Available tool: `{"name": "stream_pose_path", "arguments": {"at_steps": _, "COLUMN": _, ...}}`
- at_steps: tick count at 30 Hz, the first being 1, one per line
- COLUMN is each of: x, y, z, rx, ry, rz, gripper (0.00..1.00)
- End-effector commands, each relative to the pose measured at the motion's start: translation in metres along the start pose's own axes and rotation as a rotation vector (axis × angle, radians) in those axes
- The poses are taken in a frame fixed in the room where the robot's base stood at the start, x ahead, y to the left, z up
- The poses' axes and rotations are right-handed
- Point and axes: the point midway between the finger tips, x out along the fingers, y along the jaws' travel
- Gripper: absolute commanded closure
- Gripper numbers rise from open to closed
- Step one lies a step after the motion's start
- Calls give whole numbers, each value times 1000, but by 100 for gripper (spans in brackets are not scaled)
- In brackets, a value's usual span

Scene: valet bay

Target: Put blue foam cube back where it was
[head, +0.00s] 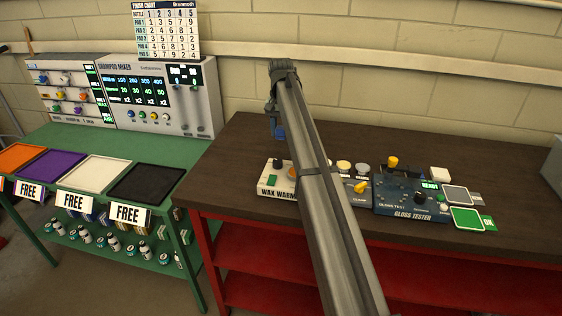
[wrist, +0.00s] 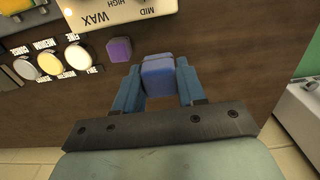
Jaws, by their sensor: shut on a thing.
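The blue foam cube (wrist: 158,77) is between the two blue fingers of my gripper (wrist: 160,88) in the wrist view. The fingers touch it on both sides, and the gripper is shut on it. The dark brown bench top (head: 236,147) shows below the cube; I cannot tell how high the cube is above it. In the head view my arm crosses the bench and hides most of the gripper; only a bit of blue shows at the gripper (head: 279,132), behind the wax warmer (head: 268,191).
A purple cube (wrist: 119,49) sits on the bench beside the held cube, near round pads (wrist: 78,57). The gloss tester (head: 409,197) stands right of my arm. Green (head: 466,219) and grey tiles lie at the right. A green table (head: 115,145) with coloured trays stands left.

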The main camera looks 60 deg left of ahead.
Motion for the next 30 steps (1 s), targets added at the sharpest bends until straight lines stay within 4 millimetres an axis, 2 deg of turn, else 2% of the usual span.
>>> {"name": "stream_pose_path", "arguments": {"at_steps": 5, "x": 11, "y": -1, "z": -4, "rx": 13, "ry": -1, "rz": 0, "gripper": 85}}
{"name": "stream_pose_path", "arguments": {"at_steps": 15, "x": 60, "y": 0, "z": -3, "rx": 13, "ry": 0, "rz": 0, "gripper": 85}}
{"name": "stream_pose_path", "arguments": {"at_steps": 20, "x": 70, "y": 0, "z": -3, "rx": 13, "ry": -1, "rz": 0, "gripper": 85}}
{"name": "stream_pose_path", "arguments": {"at_steps": 27, "x": 98, "y": 0, "z": -3, "rx": 13, "ry": 0, "rz": 0, "gripper": 85}}
{"name": "stream_pose_path", "arguments": {"at_steps": 30, "x": 100, "y": 0, "z": -4, "rx": 13, "ry": 0, "rz": 0, "gripper": 85}}
